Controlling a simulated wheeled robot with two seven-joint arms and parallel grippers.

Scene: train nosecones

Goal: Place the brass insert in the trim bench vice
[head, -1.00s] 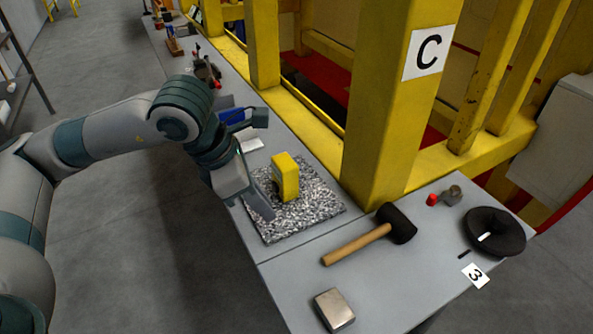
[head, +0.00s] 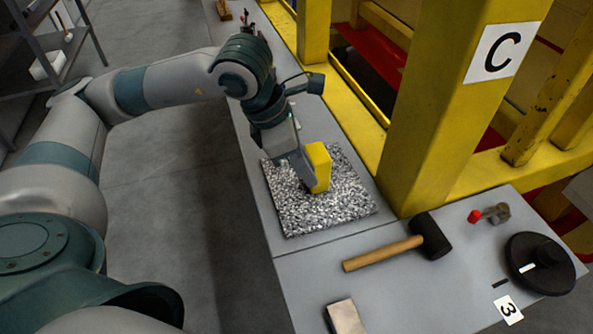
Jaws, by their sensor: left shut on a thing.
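A yellow block (head: 319,166) stands upright on a speckled grey mat (head: 330,215) on the bench. I take it to be the brass insert, but its look does not make this certain. My left gripper (head: 307,170) reaches down over the mat from the left, with its fingers at the block's left side. It is shut on the block, and the arm and fingers hide part of the block. Whether the block touches the mat is unclear. I cannot make out a trim bench vice. My right gripper is not in view.
A mallet (head: 400,252), a metal block (head: 345,318), a small red-tipped fitting (head: 492,213) and a dark round part (head: 540,263) lie on the near bench (head: 430,300). A shelf stands at far left.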

